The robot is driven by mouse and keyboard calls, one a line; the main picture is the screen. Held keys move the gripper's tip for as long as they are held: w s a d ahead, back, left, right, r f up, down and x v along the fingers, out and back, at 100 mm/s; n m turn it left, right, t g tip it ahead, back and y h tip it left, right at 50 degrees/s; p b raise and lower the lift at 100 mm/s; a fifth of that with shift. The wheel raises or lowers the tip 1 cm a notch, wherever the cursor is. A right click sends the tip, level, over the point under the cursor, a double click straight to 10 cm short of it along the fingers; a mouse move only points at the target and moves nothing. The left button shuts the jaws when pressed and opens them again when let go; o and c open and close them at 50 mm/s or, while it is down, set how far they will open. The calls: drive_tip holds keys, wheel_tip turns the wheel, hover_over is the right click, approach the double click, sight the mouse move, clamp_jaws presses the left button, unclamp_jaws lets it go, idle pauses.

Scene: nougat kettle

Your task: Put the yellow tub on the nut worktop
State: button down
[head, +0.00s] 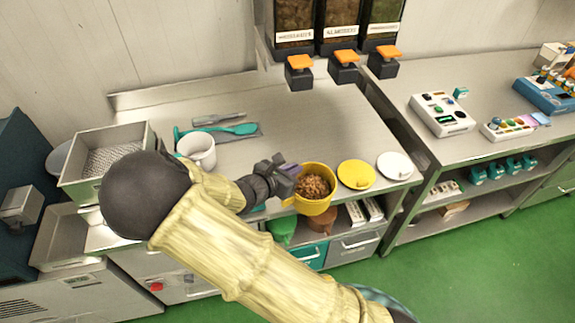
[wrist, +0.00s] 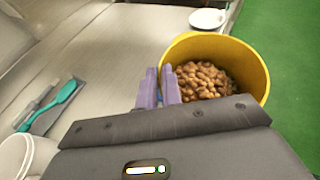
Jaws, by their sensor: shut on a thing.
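The yellow tub (head: 318,206), full of brown nuts, is at the front edge of the steel nut worktop (head: 310,125) in the head view. My gripper (head: 290,178) is at the tub's left side, shut on its wall. In the wrist view, the purple fingers (wrist: 158,88) pinch the near-left rim of the tub (wrist: 252,68), which looks upright. I cannot tell whether its base touches the worktop or hangs just past the edge. My arm hides part of the worktop's front left.
A yellow disc (head: 356,174) and a white dish (head: 395,166) lie right of the tub. Nut dispensers (head: 340,65) overhang the back. The worktop's middle is clear.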

sight(306, 193)
drive_tip(key=shift+m+g+h, duration=0.8)
drive_tip(key=shift+m, duration=0.1)
drive_tip(key=s+d+f, duration=0.1)
drive_tip(key=d+f, duration=0.1)
drive_tip(key=d, duration=0.1)
drive_tip(key=s+d+f, duration=0.1)
drive_tip(key=d+f, duration=0.2)
drive_tip(key=d, duration=0.1)
drive_tip(key=s+d+f, duration=0.1)
drive_tip(key=d+f, duration=0.2)
drive_tip(key=shift+d, duration=0.25)
drive_tip(key=shift+s, duration=0.1)
